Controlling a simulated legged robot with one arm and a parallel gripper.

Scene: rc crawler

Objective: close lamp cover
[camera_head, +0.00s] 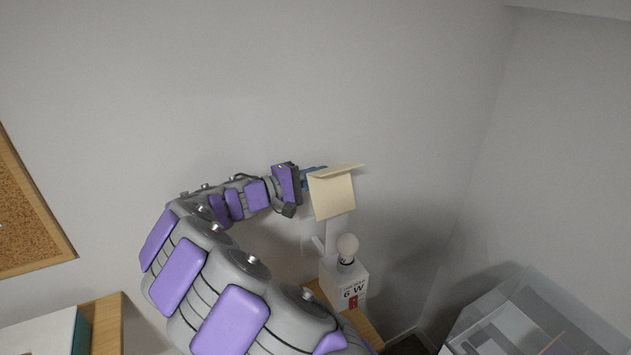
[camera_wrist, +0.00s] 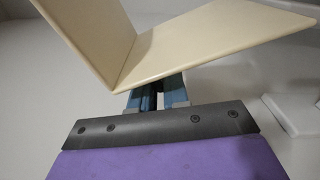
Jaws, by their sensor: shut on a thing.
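The lamp cover (camera_head: 332,196) is a cream, bent panel raised above a white light bulb (camera_head: 347,246) in the head view. The bulb sits on a white lamp base (camera_head: 345,284) marked 6 W. My gripper (camera_head: 314,178) reaches the cover from the left, shut on its edge. In the wrist view the blue fingers of my gripper (camera_wrist: 158,94) meet the underside of the cover (camera_wrist: 215,38), whose two faces form a V. The exact grip contact is hidden behind the cover.
A corkboard (camera_head: 32,215) hangs on the wall at left. A wooden piece of furniture (camera_head: 106,322) with a white item on it stands at lower left. A clear box (camera_head: 530,315) is at lower right. The wall behind the lamp is bare.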

